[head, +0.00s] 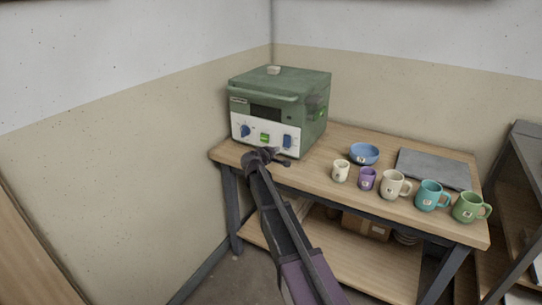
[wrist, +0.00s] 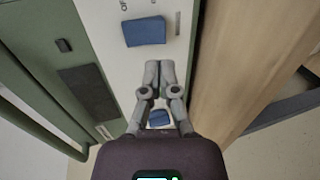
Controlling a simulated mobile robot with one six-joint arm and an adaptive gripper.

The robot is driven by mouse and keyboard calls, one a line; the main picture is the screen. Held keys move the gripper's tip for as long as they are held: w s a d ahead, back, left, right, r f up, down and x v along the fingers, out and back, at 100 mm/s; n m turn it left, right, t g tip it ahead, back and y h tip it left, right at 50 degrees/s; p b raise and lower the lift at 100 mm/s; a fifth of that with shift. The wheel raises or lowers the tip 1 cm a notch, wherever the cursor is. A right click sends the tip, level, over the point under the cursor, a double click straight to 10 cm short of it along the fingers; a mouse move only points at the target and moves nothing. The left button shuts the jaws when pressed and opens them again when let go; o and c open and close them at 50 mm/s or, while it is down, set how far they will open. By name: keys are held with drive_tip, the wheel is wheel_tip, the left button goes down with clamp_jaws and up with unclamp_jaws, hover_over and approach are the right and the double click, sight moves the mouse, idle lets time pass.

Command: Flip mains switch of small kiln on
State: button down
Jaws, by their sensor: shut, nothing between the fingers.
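The small kiln (head: 279,103) is a green box with a white control panel (head: 240,120) on the bench's left end. In the wrist view the panel appears turned sideways, with the blue switch (wrist: 144,31) beyond my fingertips. My gripper (head: 264,154) is shut and empty, close to the panel below the green element. Its fingers (wrist: 159,68) cover part of the panel. I cannot tell contact or the switch's position.
The wooden bench (head: 318,178) holds a blue bowl (head: 364,154), several mugs, including a teal one (head: 430,195), and a grey slab (head: 434,169). A cardboard box (head: 366,226) sits on the lower shelf. Walls close in behind and left of the kiln.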

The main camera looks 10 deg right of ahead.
sight(285, 146)
drive_tip(key=b+x, duration=0.1)
drive_tip(key=x, duration=0.5)
drive_tip(key=shift+w+f, duration=0.1)
drive_tip(key=shift+d, duration=0.1)
drive_tip(key=shift+d+f+b, duration=0.1)
drive_tip(key=shift+d+b, duration=0.25)
drive_tip(key=shift+b, duration=0.1)
drive_tip(key=shift+w+a, duration=0.1)
drive_tip(key=shift+a, duration=0.25)
drive_tip(key=s+a+f+b, duration=0.1)
drive_tip(key=s+a, duration=0.7)
drive_tip(key=s, duration=0.3)
drive_tip(key=shift+s+f+b, duration=0.15)
drive_tip(key=shift+f+b, duration=0.15)
drive_tip(key=shift+a, duration=0.1)
